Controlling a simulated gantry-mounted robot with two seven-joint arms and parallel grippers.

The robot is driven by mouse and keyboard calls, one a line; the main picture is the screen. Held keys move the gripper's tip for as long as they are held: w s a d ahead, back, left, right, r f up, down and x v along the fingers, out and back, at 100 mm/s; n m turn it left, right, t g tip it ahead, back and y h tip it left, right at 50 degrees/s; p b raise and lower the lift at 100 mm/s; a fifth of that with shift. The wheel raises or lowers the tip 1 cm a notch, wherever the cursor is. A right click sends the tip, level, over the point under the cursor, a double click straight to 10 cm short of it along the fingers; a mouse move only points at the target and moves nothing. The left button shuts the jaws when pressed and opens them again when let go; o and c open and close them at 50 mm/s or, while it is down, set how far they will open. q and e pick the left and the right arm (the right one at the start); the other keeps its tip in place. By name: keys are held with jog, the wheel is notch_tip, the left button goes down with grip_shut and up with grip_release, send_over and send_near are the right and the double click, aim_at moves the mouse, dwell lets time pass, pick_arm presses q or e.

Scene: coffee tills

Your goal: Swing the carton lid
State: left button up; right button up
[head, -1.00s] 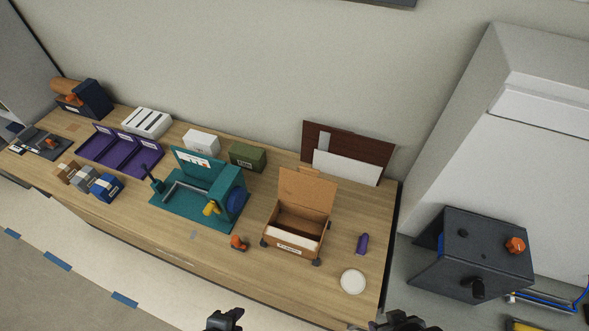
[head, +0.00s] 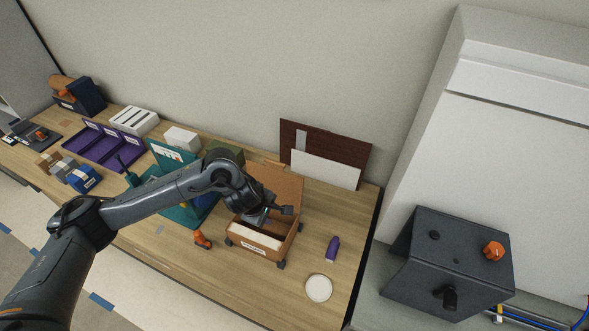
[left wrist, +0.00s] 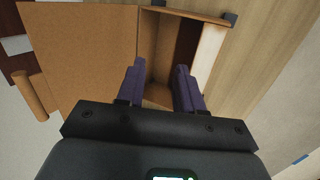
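The carton (head: 262,247) is a brown cardboard box near the right end of the wooden table, with a white label on its front. Its lid (head: 284,181) stands raised at the back edge. My left gripper (head: 274,214) is over the carton's opening, in front of the lid, and partly hides both. In the left wrist view its two purple fingers (left wrist: 161,88) are apart with nothing between them. The lid (left wrist: 85,55) fills the left of that view, beside the left finger, and the open carton (left wrist: 186,14) lies beyond the fingers. My right gripper is out of view.
A purple bottle-like item (head: 332,249) and a white round disc (head: 318,288) lie right of the carton. An orange item (head: 202,240) is to its left. A teal machine (head: 165,152) stands further left, partly behind my arm. A white panel (head: 325,170) leans behind.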

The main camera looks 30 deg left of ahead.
aim_at(274, 163)
pick_arm(q)
jog(key=w+a+r+t+y+b, duration=0.1)
jog(key=w+a+r+t, duration=0.15)
jog(key=r, duration=0.35)
jog(key=w+a+r+t, duration=0.1)
jog(key=w+a+r, duration=0.25)
jog(key=r, duration=0.25)
jog(key=shift+n+g, duration=0.25)
jog(key=shift+n, duration=0.05)
jog(key=b+x, duration=0.3)
jog(key=x, duration=0.2)
jog(key=w+b+x, duration=0.1)
jog(key=b+x, duration=0.1)
jog(key=shift+w+d+r+b, duration=0.1)
jog(key=shift+d+r+b, duration=0.05)
jog(key=shift+d+b, duration=0.2)
jog(key=shift+w+a, duration=0.1)
jog(key=shift+w, duration=0.2)
jog(key=shift+c, duration=1.6)
grip_shut()
